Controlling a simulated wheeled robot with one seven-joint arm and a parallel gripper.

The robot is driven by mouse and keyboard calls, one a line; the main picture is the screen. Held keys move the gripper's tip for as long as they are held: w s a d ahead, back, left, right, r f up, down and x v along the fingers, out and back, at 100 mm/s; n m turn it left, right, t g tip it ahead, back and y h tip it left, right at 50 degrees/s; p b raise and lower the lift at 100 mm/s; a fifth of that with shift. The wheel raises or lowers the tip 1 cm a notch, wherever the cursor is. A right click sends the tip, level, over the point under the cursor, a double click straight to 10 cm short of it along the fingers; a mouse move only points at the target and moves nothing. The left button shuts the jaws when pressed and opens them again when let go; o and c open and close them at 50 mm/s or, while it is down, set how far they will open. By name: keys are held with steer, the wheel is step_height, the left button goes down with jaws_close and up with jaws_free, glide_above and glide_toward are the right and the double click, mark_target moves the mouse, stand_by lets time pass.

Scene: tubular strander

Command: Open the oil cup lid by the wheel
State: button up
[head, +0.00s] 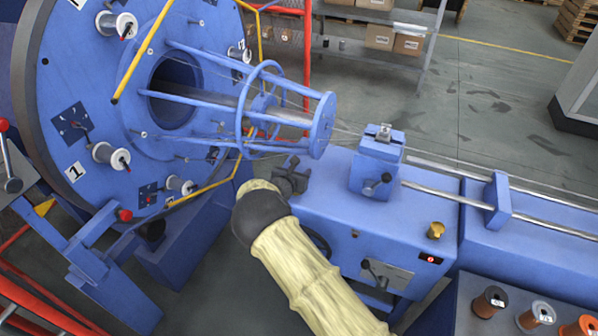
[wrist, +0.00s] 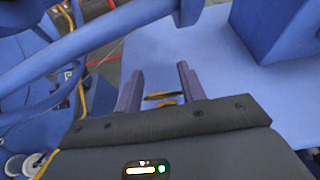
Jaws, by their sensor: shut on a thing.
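My gripper (head: 292,178) is over the near left corner of the blue machine bed, close to the blue open cage (head: 322,125) of the strander. In the wrist view my two fingers (wrist: 158,82) point down at the blue bed top, with a brass-coloured piece (wrist: 163,97) between them. I take this piece for the oil cup lid; only thin yellow edges of it show, so its angle is unclear. The gripper is shut on it. In the head view my own gripper and wrist hide it. The large blue wheel (head: 95,70) with bobbins stands at left.
A blue clamp block (head: 377,165) stands on the bed to the right of my gripper. A brass cup (head: 436,230) sits near the bed's front edge. Yellow bars (head: 205,190) and thin wires run close by. A dark handwheel (head: 318,244) is partly behind my arm.

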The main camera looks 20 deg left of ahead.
steer(key=shift+r, duration=0.1)
steer(key=p, duration=0.1)
steer(key=g+p, duration=0.1)
steer(key=shift+w+d+r+g+p, duration=0.1)
steer(key=shift+w+r+g+p, duration=0.05)
steer(key=shift+w+g+p, duration=0.25)
steer(key=shift+g+p, duration=0.3)
steer(key=shift+p, duration=0.55)
steer(key=shift+w+f+g+p, duration=0.1)
steer(key=shift+f+g+p, duration=0.2)
steer(key=shift+p, duration=0.05)
steer(key=o, duration=1)
